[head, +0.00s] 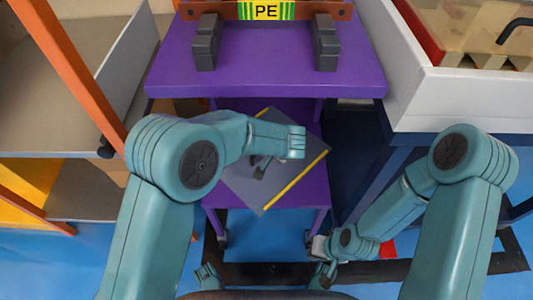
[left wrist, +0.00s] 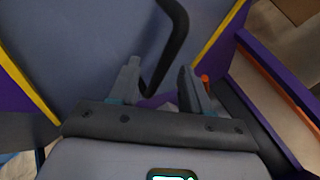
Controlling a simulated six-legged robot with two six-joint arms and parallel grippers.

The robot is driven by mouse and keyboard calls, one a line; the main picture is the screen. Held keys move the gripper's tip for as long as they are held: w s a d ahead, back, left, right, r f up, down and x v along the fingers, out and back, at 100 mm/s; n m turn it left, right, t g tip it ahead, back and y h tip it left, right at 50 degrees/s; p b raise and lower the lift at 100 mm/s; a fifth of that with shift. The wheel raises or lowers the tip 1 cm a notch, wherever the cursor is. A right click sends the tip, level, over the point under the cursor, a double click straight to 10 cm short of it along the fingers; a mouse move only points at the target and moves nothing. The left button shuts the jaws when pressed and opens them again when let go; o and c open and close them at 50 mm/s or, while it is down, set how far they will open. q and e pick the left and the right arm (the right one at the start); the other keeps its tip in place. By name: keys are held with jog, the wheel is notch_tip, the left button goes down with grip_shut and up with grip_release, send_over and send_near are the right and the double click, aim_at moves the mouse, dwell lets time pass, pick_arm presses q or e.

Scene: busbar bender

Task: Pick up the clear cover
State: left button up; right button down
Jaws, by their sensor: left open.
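The cover (head: 240,185), a flat grey, see-through-looking panel with yellow edge strips, lies turned at an angle on the lower purple shelf. It fills much of the left wrist view (left wrist: 75,45), where its black bar handle (left wrist: 178,35) shows. My left gripper (head: 262,168) is over the panel, partly hidden by my wrist. In the left wrist view its two fingers (left wrist: 160,78) are apart, with the handle's lower end appearing between them; I cannot tell whether they touch it. My right gripper (head: 319,246) is low, right of the shelf, away from the cover; its fingers are unclear.
A white-walled bin (head: 480,85) stands at right. Grey shelving with an orange post (head: 65,70) stands at left. Blue floor lies below.

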pick_arm(q)
grip_shut()
jog(key=shift+s, duration=0.1)
dwell(1.2)
